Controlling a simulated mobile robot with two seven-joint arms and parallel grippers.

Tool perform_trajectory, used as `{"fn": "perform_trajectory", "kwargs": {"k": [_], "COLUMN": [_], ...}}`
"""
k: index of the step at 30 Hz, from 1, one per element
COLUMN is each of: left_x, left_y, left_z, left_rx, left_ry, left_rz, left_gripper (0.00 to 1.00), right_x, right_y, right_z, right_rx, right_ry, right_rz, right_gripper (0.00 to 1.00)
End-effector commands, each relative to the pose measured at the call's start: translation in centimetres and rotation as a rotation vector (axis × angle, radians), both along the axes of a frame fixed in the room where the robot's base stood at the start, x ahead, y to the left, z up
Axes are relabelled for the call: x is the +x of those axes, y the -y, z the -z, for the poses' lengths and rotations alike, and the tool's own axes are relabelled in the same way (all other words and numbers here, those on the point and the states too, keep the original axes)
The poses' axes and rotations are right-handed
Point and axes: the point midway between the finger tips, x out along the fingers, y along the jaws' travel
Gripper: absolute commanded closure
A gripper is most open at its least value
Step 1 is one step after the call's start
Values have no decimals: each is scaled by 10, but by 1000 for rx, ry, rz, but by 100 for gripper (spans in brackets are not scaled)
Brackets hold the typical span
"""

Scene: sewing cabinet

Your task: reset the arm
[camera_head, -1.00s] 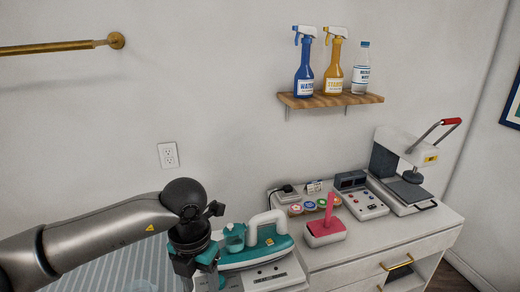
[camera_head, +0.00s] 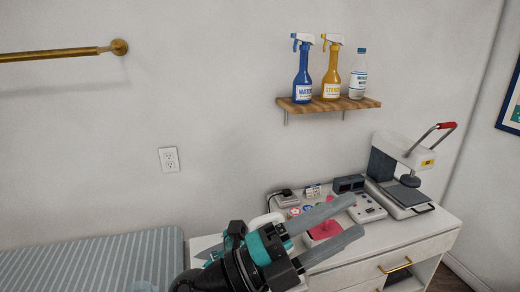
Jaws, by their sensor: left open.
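My left gripper (camera_head: 335,232) reaches in from the bottom middle with its two long grey fingers spread apart and nothing between them. Its fingers point right, in front of the white cabinet (camera_head: 409,246). Behind it, the teal and white iron (camera_head: 210,256) is mostly hidden. The pink thing (camera_head: 325,230) on the cabinet top shows partly between and behind the fingers. My right gripper does not show.
A heat press (camera_head: 405,170) and a control box (camera_head: 367,209) stand on the cabinet's right side. A wooden shelf (camera_head: 330,104) above holds a blue spray bottle (camera_head: 302,72), a yellow one (camera_head: 331,72) and a clear bottle (camera_head: 358,78). A striped board (camera_head: 90,262) lies at lower left.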

Motion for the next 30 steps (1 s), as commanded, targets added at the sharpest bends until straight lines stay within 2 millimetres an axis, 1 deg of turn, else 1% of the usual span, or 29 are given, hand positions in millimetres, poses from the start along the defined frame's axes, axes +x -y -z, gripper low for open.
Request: {"fn": "perform_trajectory", "kwargs": {"k": [1, 3, 5, 7, 8, 9, 11, 12, 14, 15, 17, 18, 19, 20, 21, 23, 24, 26, 27, 29, 30], "left_x": [12, 32, 48, 65, 71, 78, 84, 86, 85, 81, 71, 60, 51, 41, 26, 1, -15, -40, -56, -80, -95], "left_y": [-13, -37, -60, -88, -101, -117, -142, -158, -180, -194, -213, -224, -231, -238, -246, -254, -258, -262, -264, -266, -267], "left_z": [-8, -13, -10, 1, 8, 20, 42, 60, 88, 109, 141, 162, 179, 194, 214, 239, 254, 272, 282, 295, 302], "left_rx": [-90, -202, -286, -370, -401, -438, -483, -506, -531, -541, -546, -543, -536, -527, -511, -481, -457, -421, -392, -352, -323], "left_ry": [-72, -178, -276, -400, -453, -530, -647, -730, -857, -944, -1077, -1170, -1239, -1308, -1398, -1526, -1603, -1713, -1780, -1876, -1937], "left_rz": [-76, -192, -296, -417, -470, -540, -644, -714, -813, -879, -973, -1032, -1074, -1115, -1165, -1230, -1266, -1308, -1333, -1365, -1380], "left_gripper": [42, 42, 42, 42, 42, 42, 42, 42, 42, 42, 42, 42, 42, 42, 42, 42, 42, 42, 42, 42, 42], "right_x": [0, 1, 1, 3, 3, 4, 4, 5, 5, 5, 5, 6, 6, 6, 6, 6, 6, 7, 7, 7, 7], "right_y": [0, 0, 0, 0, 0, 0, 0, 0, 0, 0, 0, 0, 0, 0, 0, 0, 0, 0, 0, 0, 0], "right_z": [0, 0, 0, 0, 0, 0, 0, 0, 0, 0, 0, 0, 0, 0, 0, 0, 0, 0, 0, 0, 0], "right_rx": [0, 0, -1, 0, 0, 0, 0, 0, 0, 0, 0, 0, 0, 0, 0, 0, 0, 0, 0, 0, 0], "right_ry": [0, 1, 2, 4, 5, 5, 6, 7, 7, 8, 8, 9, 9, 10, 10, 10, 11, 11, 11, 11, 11], "right_rz": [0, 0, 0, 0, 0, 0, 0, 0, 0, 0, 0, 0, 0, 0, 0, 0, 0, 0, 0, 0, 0], "right_gripper": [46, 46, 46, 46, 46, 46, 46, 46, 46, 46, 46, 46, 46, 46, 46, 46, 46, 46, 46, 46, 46]}}
